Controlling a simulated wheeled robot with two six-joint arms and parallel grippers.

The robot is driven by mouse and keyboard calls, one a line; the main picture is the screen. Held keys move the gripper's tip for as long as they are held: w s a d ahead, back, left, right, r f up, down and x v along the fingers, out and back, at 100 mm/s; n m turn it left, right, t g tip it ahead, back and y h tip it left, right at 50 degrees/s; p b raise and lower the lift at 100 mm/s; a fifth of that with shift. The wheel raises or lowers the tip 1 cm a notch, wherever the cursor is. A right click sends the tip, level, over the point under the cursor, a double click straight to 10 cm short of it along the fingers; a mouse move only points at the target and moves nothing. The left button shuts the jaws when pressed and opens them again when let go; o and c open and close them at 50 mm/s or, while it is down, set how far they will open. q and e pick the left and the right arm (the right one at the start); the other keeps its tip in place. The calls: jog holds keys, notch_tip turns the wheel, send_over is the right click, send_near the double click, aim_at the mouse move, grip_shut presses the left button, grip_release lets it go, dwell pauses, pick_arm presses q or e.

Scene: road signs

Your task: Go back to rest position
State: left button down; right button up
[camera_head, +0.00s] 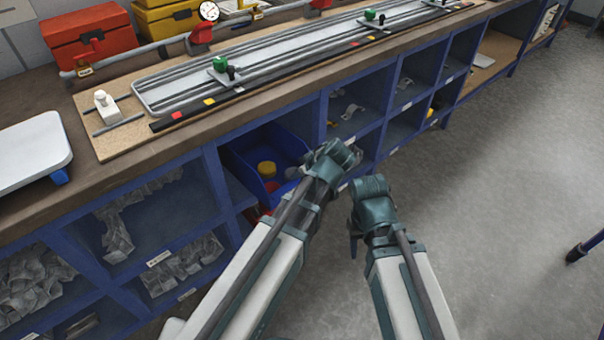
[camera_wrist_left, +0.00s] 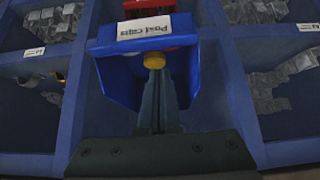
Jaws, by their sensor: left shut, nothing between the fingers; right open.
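My left gripper (camera_head: 343,153) is in front of the shelf cubbies, beside the blue bin (camera_head: 238,170). In the left wrist view its fingers (camera_wrist_left: 157,80) are shut together with nothing between them, pointing at the blue bin (camera_wrist_left: 112,82) labelled "Post caps". A yellow cap (camera_head: 266,169) and red pieces lie in that bin; the yellow also shows just beyond my fingertips in the wrist view. I cannot tell whether they touch. My right gripper (camera_head: 354,235) is open and hangs low over the floor, right of the left one. Its fingertips are mostly hidden.
The workbench (camera_head: 285,120) runs along the back, with a metal rail fixture (camera_head: 290,65), red toolbox (camera_head: 90,40) and white-topped device (camera_head: 30,150). Cubbies below hold bagged parts (camera_head: 185,262). The grey floor (camera_head: 500,200) on the right is clear except for a dark leg (camera_head: 583,250).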

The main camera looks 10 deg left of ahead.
pick_arm(q)
jog(key=shift+r, duration=0.1)
jog(key=s+d+r+m+g+h+p, duration=0.2)
jog(key=s+d+r+m+p, duration=0.2)
jog(key=s+r+m+p, duration=0.3)
jog(key=s+d+r+m+g+h+p, duration=0.3)
jog(key=s+d+r+m+p, duration=0.2)
jog(key=s+r+p, duration=0.5)
jog(key=r+m+p, duration=0.2)
jog(key=p, duration=0.4)
jog(key=shift+s+p, duration=0.25)
jog(key=shift+p, duration=0.05)
